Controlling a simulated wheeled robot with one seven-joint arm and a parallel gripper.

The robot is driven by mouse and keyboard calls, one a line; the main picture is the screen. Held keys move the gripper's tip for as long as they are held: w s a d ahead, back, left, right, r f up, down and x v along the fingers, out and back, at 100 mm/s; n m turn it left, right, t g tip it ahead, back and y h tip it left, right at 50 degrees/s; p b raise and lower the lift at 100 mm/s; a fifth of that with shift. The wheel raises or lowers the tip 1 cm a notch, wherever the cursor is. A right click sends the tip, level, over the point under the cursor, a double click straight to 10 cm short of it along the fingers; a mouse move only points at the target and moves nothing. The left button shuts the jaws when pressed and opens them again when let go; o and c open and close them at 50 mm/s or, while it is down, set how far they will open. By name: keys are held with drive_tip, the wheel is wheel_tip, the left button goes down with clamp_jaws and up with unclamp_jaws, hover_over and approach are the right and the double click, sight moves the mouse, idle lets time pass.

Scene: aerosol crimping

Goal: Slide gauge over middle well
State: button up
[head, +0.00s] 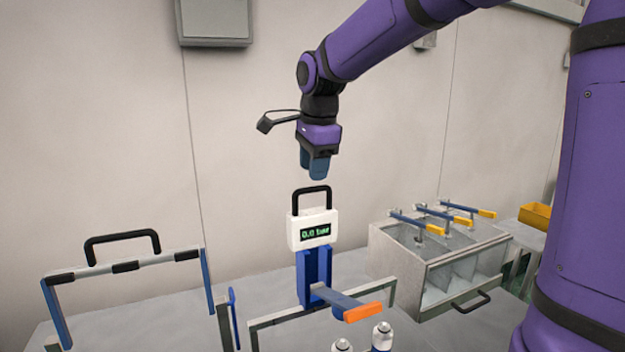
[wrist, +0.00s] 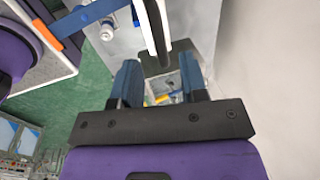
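The gauge (head: 313,230) is a white box with a green "0.0 bar" display and a black loop handle on top. It stands upright on a blue bracket (head: 312,278), from which a lever with an orange end sticks out. My gripper (head: 318,178) points down just above the gauge's handle, apart from it. In the wrist view my gripper (wrist: 158,82) is open, with nothing between its two blue fingers. The gauge (wrist: 150,25) shows there ahead of the fingers. I cannot make out which well is the middle one.
Two silver-topped cans, one of them here (head: 382,337), stand at the front edge. A grey compartmented box (head: 395,262) with several blue levers is at right, near a yellow bin (head: 535,215). A frame with a black handle (head: 122,238) is at left.

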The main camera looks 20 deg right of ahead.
wheel_tip(320, 180, up, 7)
drive_tip(key=s, duration=0.1)
drive_tip(key=shift+s+f, duration=0.15)
drive_tip(key=shift+f, duration=0.05)
idle(0.4)
drive_tip(key=s+d+f+n+t, duration=0.1)
drive_tip(key=s+f+n, duration=0.3)
drive_tip(key=s+n, duration=0.5)
drive_tip(key=s+d+f+n+t, duration=0.2)
drive_tip(key=s+f+n, duration=0.3)
drive_tip(key=s+n, duration=0.4)
drive_tip(key=s, duration=0.7)
drive_tip(key=shift+d, duration=0.25)
